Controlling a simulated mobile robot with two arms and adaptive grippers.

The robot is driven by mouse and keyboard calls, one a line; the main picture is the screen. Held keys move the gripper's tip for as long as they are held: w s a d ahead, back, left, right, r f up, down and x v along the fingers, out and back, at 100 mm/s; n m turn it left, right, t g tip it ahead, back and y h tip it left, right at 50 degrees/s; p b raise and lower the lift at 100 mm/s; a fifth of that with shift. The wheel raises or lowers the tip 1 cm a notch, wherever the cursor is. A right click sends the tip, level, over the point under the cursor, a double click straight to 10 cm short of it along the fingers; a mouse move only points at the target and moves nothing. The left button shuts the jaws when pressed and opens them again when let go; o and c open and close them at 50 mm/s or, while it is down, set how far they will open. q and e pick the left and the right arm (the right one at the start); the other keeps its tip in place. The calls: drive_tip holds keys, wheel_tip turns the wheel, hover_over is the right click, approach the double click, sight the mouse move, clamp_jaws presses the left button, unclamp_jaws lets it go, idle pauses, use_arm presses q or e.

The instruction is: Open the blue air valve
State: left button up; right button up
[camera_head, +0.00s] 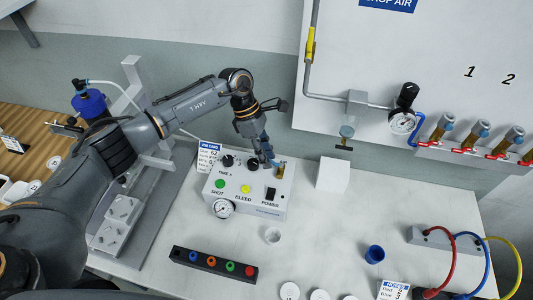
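I cannot tell for certain which part is the blue air valve. My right gripper is not in view.
A white block (333,174) stands right of the control box. A gauge (402,122) and several red-handled valves (463,150) line the wall. A blue cup (375,254), a black strip with coloured rings (212,263) and a hose block (440,241) sit on the bench.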

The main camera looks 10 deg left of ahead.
use_arm(q)
clamp_jaws()
